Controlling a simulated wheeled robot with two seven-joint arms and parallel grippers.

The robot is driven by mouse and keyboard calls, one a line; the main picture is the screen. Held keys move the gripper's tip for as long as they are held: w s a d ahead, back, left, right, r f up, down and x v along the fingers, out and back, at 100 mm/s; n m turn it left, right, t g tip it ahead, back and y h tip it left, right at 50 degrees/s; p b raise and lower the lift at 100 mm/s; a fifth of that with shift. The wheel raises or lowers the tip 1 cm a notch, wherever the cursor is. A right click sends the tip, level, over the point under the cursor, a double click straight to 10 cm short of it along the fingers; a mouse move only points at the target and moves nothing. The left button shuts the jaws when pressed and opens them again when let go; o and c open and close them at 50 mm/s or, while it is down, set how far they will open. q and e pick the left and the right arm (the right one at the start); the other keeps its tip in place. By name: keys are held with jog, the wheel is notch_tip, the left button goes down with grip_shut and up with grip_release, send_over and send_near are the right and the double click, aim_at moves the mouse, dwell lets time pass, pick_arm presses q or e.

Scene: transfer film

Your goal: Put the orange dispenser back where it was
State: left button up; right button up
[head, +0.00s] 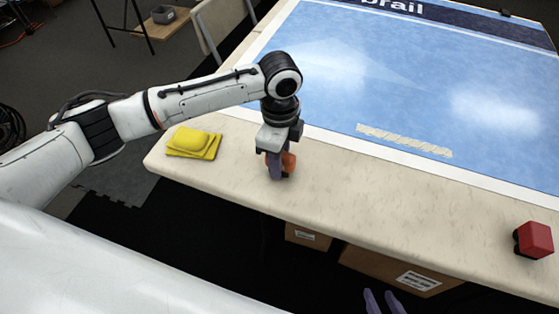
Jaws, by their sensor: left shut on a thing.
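My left gripper (281,172) points down over the near strip of the table, shut on the orange dispenser (290,161). The dispenser is small and mostly hidden behind a purple finger, with dark parts around it. I cannot tell whether its base touches the tabletop. My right gripper (383,302) shows only as two purple fingertips at the bottom edge, apart, with nothing seen between them, in front of the table and clear of it.
The cream table (345,172) carries a folded yellow cloth (194,142) at left and a red block-like thing with black parts (534,240) at right. A blue printed sheet (400,75) with a tape strip (404,140) covers the back. Cardboard boxes (395,272) stand below.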

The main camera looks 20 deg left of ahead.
pick_arm(q)
jog(key=shift+f, duration=0.25)
jog(key=o, duration=1)
notch_tip(320, 180, up, 12)
jog(key=shift+r+p, duration=0.15)
jog(key=shift+p, duration=0.25)
